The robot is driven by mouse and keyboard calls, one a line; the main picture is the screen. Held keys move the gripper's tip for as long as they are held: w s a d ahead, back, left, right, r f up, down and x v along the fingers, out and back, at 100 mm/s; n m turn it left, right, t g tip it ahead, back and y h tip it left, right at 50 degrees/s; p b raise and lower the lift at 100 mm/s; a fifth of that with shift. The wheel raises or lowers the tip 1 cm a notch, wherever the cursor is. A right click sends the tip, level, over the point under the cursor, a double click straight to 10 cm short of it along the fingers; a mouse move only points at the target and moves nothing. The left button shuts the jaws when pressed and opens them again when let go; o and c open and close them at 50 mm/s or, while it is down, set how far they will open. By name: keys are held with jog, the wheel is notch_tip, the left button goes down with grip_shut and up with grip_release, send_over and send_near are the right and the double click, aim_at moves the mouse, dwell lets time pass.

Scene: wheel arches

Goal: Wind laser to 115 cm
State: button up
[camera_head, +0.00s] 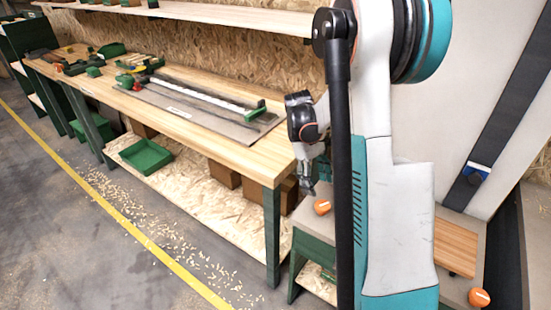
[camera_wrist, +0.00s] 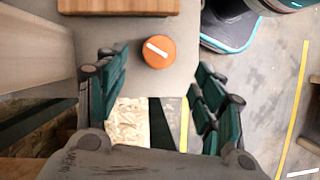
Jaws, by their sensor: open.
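An orange round knob (camera_head: 322,207) sits on the grey top of a low green stand. In the wrist view an orange knob (camera_wrist: 158,50) with a white line across it shows between and just beyond my fingertips. My gripper (camera_head: 309,189) points down just above and left of the knob in the head view; its dark green fingers (camera_wrist: 163,64) are apart and empty. A second orange knob (camera_head: 479,297) is at the lower right. A small blue and white piece (camera_head: 476,171) sits on a dark slanted strip; I cannot tell if it is the laser. No height reading is legible.
A wooden board (camera_head: 455,250) lies right of my arm. A long workbench (camera_head: 225,145) with tools and a green tray (camera_head: 146,156) below stands left. Wood chips lie on the floor by a yellow line (camera_head: 150,245). My arm hides part of the stand.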

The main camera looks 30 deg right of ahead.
aim_at(323, 205)
jog(key=x, duration=0.8)
jog(key=shift+w+d, duration=0.1)
jog(key=n, duration=0.1)
jog(key=n+h, duration=0.1)
jog(key=shift+a+r+n, duration=0.2)
jog(key=shift+n, duration=0.1)
jog(key=n+t+h, duration=0.1)
jog(key=n, duration=0.2)
jog(key=shift+n, duration=0.4)
jog(key=n+t, duration=0.1)
jog(key=n, duration=0.1)
jog(key=n+h, duration=0.1)
jog(key=n, duration=0.1)
jog(key=shift+a+n+t, duration=0.15)
jog(key=shift+n+t, duration=0.25)
jog(key=w+a+r+m+t+p, duration=0.1)
jog(key=a+r+p, duration=0.2)
jog(key=r, duration=0.6)
jog(key=w+a+r+m+t+p, duration=0.1)
jog(key=w+a+r+m+p, duration=0.1)
jog(key=a+r, duration=0.5)
jog(key=shift+a+r+t+p, duration=0.4)
jog(key=shift+r+p, duration=0.05)
jog(key=shift+r, duration=1.05)
jog(key=shift+w, duration=0.1)
